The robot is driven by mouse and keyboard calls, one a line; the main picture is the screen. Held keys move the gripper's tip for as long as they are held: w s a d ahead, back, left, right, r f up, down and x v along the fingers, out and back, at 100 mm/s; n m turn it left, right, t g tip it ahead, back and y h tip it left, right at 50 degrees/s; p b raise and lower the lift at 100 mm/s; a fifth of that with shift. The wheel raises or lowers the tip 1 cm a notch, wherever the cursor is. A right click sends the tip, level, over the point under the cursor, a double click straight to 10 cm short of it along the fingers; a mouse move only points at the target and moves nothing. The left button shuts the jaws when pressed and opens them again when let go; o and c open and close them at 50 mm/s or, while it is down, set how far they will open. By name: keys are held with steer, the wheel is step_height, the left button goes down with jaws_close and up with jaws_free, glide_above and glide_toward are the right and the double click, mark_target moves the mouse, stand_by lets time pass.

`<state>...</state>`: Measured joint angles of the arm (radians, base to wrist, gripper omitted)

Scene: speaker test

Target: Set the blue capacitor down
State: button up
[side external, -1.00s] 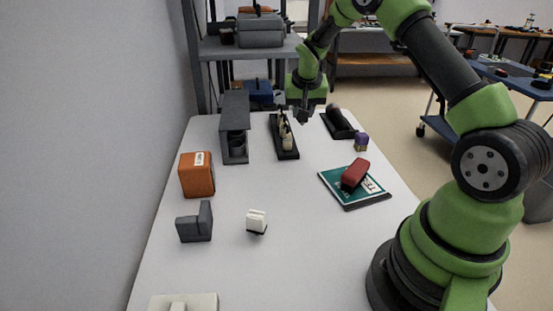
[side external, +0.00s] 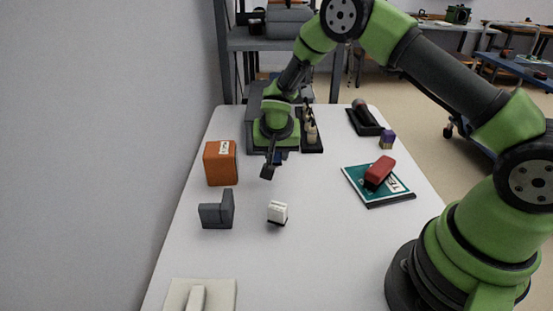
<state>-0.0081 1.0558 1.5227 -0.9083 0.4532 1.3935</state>
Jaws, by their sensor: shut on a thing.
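My gripper (side external: 268,172) hangs over the white table, pointing down, right of the orange box and beyond the small white block. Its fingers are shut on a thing. A small patch of dark blue (side external: 280,158) shows beside the fingers and appears to be the blue capacitor, mostly hidden by the gripper. The gripper seems to be above the table surface, but the exact height is hard to tell.
Around it stand an orange box (side external: 221,164), grey L-shaped block (side external: 217,211), white block (side external: 278,212), dark rack (side external: 314,147) and teal board (side external: 358,190) bearing a red thing (side external: 379,172). A purple block (side external: 387,139) is at right. The table's middle (side external: 310,240) is clear.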

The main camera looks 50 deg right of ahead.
steer(key=shift+f, duration=1.05)
steer(key=shift+f, duration=0.1)
steer(key=o, duration=0.9)
steer(key=s+d+v, duration=0.1)
steer(key=v, duration=0.9)
steer(key=s+d+v, duration=0.1)
steer(key=d+v, duration=0.1)
steer(key=v, duration=0.9)
steer(key=s+a+r+n+t+y, duration=0.1)
steer(key=s+r, duration=0.2)
steer(key=s, duration=0.3)
steer(key=s+a+r+n+t+y, duration=0.1)
steer(key=s+a+r+n+y, duration=0.1)
steer(key=s, duration=0.4)
steer(key=s+a+r+n+t+y, duration=0.1)
steer(key=s+r+n+t+y, duration=0.1)
steer(key=s+r, duration=0.2)
steer(key=shift+s+a+r, duration=0.1)
steer(key=shift+s+r, duration=0.05)
steer(key=shift+s, duration=0.6)
steer(key=shift+s+a+r, duration=0.1)
steer(key=shift+s+r, duration=0.05)
steer(key=shift+s, duration=0.6)
